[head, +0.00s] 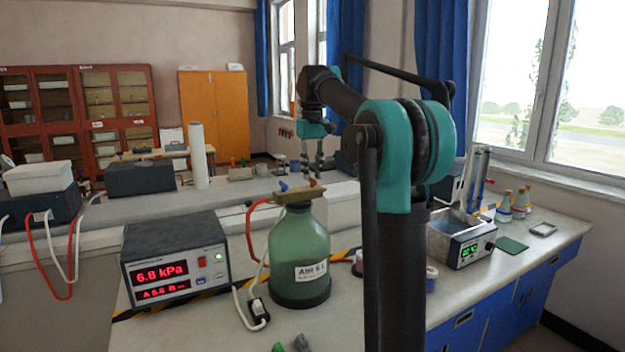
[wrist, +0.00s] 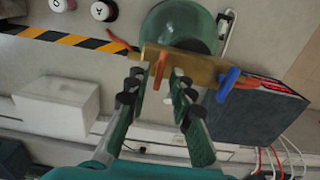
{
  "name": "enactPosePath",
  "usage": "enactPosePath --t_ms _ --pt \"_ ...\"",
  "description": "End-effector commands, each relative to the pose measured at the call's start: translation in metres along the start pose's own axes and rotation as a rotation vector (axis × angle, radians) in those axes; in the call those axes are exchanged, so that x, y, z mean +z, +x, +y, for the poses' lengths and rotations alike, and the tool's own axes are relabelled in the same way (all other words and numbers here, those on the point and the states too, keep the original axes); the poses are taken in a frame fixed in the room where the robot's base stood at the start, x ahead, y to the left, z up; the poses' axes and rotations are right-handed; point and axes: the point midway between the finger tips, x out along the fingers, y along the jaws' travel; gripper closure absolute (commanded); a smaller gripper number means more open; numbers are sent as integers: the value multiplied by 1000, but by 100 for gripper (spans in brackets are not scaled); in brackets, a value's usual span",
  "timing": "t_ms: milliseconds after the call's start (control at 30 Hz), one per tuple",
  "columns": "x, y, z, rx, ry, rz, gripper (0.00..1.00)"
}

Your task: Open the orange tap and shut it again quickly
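The green bottle (head: 300,250), labelled AIR, stands on the bench with a brass bar (head: 298,194) across its top. The orange tap (wrist: 159,69) is on this bar in the wrist view, its handle lying across the bar. A blue tap (wrist: 228,82) sits further along, to the right there; it also shows in the head view (head: 283,187). My gripper (wrist: 157,84) is open, pointing down over the bar. The orange handle shows between its fingertips, with gaps on both sides; contact cannot be told. In the head view my gripper (head: 312,170) is just above the bar's right end.
A meter box (head: 175,262) left of the bottle shows 6.8 kPa in red. A red-orange hose (head: 251,215) runs at the bar's left end. A water bath (head: 460,240) stands to the right.

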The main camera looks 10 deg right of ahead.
Motion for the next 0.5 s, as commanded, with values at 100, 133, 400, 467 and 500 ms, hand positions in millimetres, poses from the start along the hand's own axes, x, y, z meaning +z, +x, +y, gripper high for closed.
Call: enactPosePath --t_ms 100,133,400,467,500 --pt "0 3 0 0 0 0 78" --pt "0 4 0 0 0 0 78" --pt "0 12 0 0 0 0 78" --pt "0 13 0 0 0 0 78" --pt "0 14 0 0 0 0 78"
